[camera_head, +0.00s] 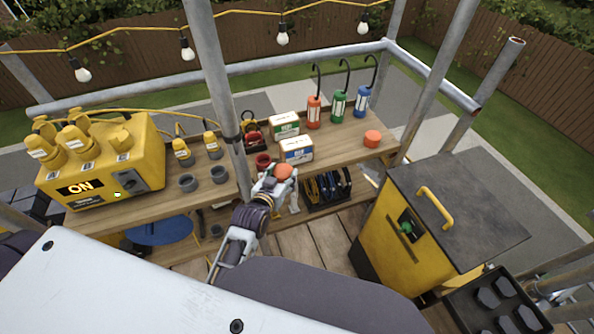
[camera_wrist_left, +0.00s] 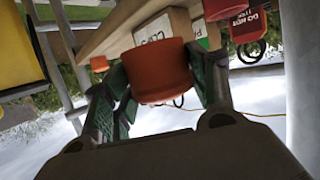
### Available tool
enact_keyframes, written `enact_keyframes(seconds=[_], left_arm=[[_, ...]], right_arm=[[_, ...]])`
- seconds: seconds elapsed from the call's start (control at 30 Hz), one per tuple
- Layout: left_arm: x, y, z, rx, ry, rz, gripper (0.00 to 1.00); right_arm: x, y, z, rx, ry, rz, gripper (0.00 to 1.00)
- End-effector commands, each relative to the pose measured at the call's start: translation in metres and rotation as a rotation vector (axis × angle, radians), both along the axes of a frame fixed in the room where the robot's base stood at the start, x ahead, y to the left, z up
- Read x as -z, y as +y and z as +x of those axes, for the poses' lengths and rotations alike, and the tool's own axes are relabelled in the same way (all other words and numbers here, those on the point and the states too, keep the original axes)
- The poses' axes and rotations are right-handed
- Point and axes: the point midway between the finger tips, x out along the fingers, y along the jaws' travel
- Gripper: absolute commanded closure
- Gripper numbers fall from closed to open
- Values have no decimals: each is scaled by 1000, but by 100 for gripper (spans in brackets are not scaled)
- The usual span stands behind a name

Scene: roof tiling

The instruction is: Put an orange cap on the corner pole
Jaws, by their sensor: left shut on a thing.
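My left gripper (camera_head: 276,180) is shut on an orange cap (camera_head: 283,171) and holds it above the front of the workbench. In the left wrist view the held cap (camera_wrist_left: 160,72) sits between the two green-padded fingers. A second orange cap (camera_head: 372,139) lies on the right part of the bench; an orange cap in the left wrist view (camera_wrist_left: 99,63) appears to be this one. An upright pole with an open, uncapped top (camera_head: 514,43) stands at the right, near the corner of the railing, apart from the gripper. My right gripper is not in view.
The wooden workbench (camera_head: 335,158) carries a yellow power box (camera_head: 100,165), boxes, grey cups and red, green and blue bottles. A yellow cabinet (camera_head: 405,245) with a dark top stands at the right. Scaffold poles (camera_head: 212,70) rise at the bench; bulbs hang behind.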

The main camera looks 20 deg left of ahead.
Motion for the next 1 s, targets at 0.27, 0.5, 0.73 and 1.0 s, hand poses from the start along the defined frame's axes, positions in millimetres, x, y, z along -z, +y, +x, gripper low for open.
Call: enact_keyframes(seconds=[0.27,0.5,0.73,1.0], left_arm=[[-7,22,-18,-34,-1,-2,64],[-23,22,-17,-33,-1,-1,64],[-43,21,-17,-32,-1,-1,64],[-66,21,-17,-32,-1,-1,64]], right_arm=[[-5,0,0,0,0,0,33],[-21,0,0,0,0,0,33],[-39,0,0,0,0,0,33],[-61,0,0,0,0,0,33]])
